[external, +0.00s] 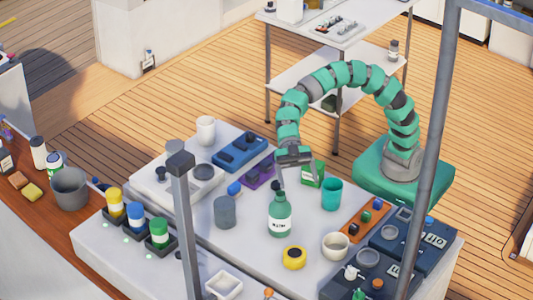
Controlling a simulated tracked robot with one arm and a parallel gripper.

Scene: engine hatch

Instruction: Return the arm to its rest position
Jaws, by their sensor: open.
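My green segmented arm (350,75) rises from its base at the right, arches over and hangs down above the worktable (310,278). My gripper (285,172) points downward, open, with nothing seen between its fingers. It is just above and behind a green bottle (280,217) with a white label and dark cap, which stands upright. Whether a finger touches the cap cannot be told. A green box (313,174) stands close to the right of the gripper.
A teal cup (331,194), cream bowl (336,246), yellow roll (293,257) and grey cylinder (225,212) stand around the bottle. Purple (257,174) and blue (239,153) trays lie to the left. A grey post (185,220) rises in front. Space above the table's middle is clear.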

